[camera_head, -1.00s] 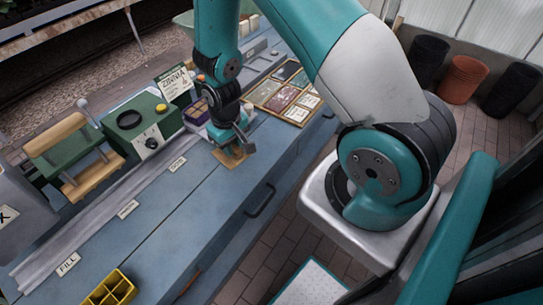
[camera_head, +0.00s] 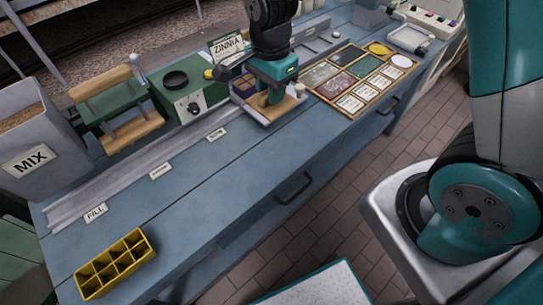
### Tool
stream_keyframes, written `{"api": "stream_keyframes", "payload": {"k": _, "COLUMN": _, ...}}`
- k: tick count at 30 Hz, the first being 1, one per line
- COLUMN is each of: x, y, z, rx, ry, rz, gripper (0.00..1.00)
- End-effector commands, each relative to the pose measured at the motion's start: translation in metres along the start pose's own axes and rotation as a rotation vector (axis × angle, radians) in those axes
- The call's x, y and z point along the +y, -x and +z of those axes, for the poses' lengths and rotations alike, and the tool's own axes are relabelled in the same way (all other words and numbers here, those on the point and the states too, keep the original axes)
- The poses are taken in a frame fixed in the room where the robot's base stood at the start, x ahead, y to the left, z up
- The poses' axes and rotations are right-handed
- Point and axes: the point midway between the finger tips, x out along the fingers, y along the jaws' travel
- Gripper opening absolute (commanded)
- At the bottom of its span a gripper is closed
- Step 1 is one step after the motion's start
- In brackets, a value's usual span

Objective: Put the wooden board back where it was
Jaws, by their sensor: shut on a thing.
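The wooden board (camera_head: 284,112) is a small tan slab at the back middle of the blue bench, in front of the purple compartment box. My gripper (camera_head: 270,97) is above it, pointing down, with its jaws shut on the board. The jaws hide part of the board and the exact grip. I cannot tell whether the board touches the bench or is slightly above it.
A framed seed-packet tray (camera_head: 350,103) lies to the right. The green machine (camera_head: 182,92), ZINNIA sign (camera_head: 228,47) and MIX bin (camera_head: 38,137) stand left and behind. A yellow cell tray (camera_head: 115,262) is front left. The bench (camera_head: 200,185) between is clear.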

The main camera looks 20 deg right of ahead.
Motion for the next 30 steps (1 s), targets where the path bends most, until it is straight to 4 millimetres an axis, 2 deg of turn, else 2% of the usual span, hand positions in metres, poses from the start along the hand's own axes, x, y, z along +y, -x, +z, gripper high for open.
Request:
{"api": "stream_keyframes", "payload": {"k": 2, "x": 0.001, "y": -0.006, "z": 0.001, "rx": 0.000, "ry": -0.022, "rz": 0.005, "gripper": 0.01}}
{"api": "stream_keyframes", "payload": {"k": 5, "x": 0.002, "y": -0.027, "z": 0.002, "rx": 0.000, "ry": -0.030, "rz": 0.010, "gripper": 0.01}}
{"api": "stream_keyframes", "payload": {"k": 12, "x": 0.002, "y": -0.095, "z": 0.001, "rx": -0.001, "ry": -0.027, "rz": 0.010, "gripper": 0.01}}
{"api": "stream_keyframes", "payload": {"k": 18, "x": 0.002, "y": -0.141, "z": 0.001, "rx": 0.000, "ry": -0.027, "rz": 0.006, "gripper": 0.01}}
{"api": "stream_keyframes", "payload": {"k": 25, "x": 0.001, "y": -0.165, "z": 0.001, "rx": 0.000, "ry": -0.026, "rz": 0.003, "gripper": 0.01}}
{"api": "stream_keyframes", "payload": {"k": 30, "x": 0.002, "y": -0.189, "z": 0.001, "rx": 0.000, "ry": -0.026, "rz": 0.004, "gripper": 0.01}}
